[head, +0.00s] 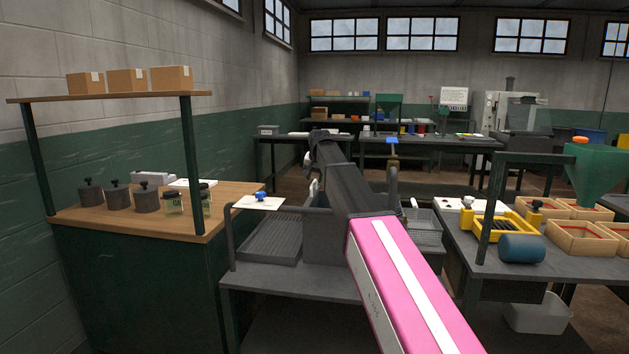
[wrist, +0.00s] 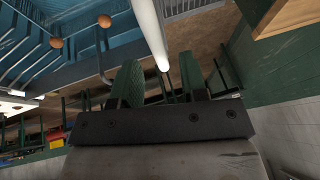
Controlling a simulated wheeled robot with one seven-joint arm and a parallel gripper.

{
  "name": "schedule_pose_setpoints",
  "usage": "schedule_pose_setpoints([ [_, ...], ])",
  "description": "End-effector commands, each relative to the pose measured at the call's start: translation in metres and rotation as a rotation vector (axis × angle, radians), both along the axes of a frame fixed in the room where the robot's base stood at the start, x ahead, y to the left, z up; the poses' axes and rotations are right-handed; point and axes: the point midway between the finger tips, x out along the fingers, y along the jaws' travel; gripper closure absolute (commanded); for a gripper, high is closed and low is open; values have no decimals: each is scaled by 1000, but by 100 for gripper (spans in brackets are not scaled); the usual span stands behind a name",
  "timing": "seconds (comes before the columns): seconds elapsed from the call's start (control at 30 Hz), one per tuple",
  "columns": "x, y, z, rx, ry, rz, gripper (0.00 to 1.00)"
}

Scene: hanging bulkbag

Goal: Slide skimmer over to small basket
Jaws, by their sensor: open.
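My gripper (wrist: 160,76) shows in the wrist view with its two green fingers apart. A pale round rod (wrist: 147,28) comes down from the top edge, its rounded end between or just beyond the fingertips. I cannot tell its depth, or whether it belongs to the skimmer. In the head view my dark forearm reaches over the middle bench, and the fingers cannot be made out. A small grey wire basket (head: 426,232) stands right of my arm, partly hidden by it. I cannot pick out the skimmer with certainty in either view.
A ribbed grey tray (head: 271,240) lies left of my arm. A wooden-topped cabinet (head: 120,222) holds dark weights and jars. At right, a bench carries a yellow frame (head: 508,226), a blue cylinder (head: 521,248) and wooden boxes (head: 580,237).

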Motion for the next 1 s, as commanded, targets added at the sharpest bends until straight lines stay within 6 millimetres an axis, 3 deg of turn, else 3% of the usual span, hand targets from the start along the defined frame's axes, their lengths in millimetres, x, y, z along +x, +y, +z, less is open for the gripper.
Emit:
schedule_pose_setpoints([
  [0.2, 5, 1, -12, 0, 0, 0, 60],
  [0.47, 6, 1, -13, 0, 0, 0, 60],
  [0.6, 6, 1, -13, 0, 0, 0, 100],
  [0.87, 5, -2, -13, 0, 0, 0, 100],
  [1.0, 1, -18, -13, 0, 0, -1, 100],
])
